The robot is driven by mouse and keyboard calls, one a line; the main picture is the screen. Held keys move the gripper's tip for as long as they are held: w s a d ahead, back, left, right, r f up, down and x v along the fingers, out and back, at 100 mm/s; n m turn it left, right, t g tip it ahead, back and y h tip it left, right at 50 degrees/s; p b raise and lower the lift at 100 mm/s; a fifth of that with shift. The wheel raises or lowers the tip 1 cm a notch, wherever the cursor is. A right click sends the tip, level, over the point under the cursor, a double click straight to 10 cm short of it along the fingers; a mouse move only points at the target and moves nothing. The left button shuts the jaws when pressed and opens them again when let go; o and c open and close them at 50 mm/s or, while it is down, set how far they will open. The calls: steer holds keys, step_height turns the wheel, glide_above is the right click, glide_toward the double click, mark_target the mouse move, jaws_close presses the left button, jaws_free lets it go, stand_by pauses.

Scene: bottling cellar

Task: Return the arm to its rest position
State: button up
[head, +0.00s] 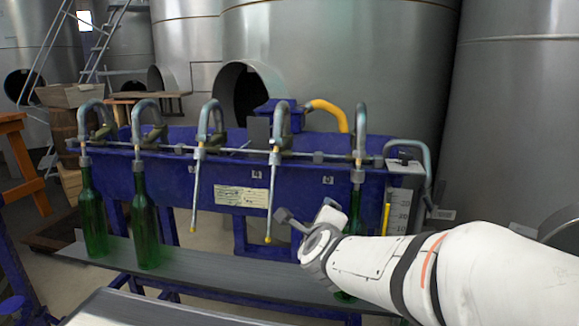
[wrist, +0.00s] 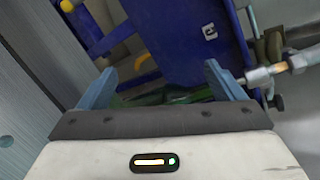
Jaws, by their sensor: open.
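In the head view, one green bottle (head: 354,212) stands under the right-hand spout, partly hidden by my arm. Two other green bottles, the left one (head: 92,212) and its neighbour (head: 144,220), stand upright under the left spouts.
A grey shelf (head: 200,282) runs below the spouts. Two middle spouts have thin tubes hanging free, with no bottles below. Large steel tanks (head: 340,80) fill the background. A wooden barrel and crate (head: 75,96) stand at the left. A pale surface (head: 150,309) lies in the foreground.

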steer(key=s+d+r+n+g+p, duration=0.3)
steer(key=s+n+g+p, duration=0.1)
steer(key=s+n+p, duration=0.3)
steer(key=s+d+r+n+g+p, duration=0.3)
steer(key=s+r+n+g+p, duration=0.1)
steer(key=s+n+p, duration=0.3)
steer(key=s+d+r+n+g+p, duration=0.2)
steer(key=s+r+n+g+p, duration=0.1)
steer(key=s+n+p, duration=0.4)
steer(key=s+r+n, duration=0.1)
steer(key=s+n, duration=0.1)
steer(key=s, duration=0.1)
steer(key=shift+s+d+r+n+g, duration=0.15)
steer(key=shift+d+r+n+g, duration=0.05)
steer(key=shift+d+n+g, duration=0.2)
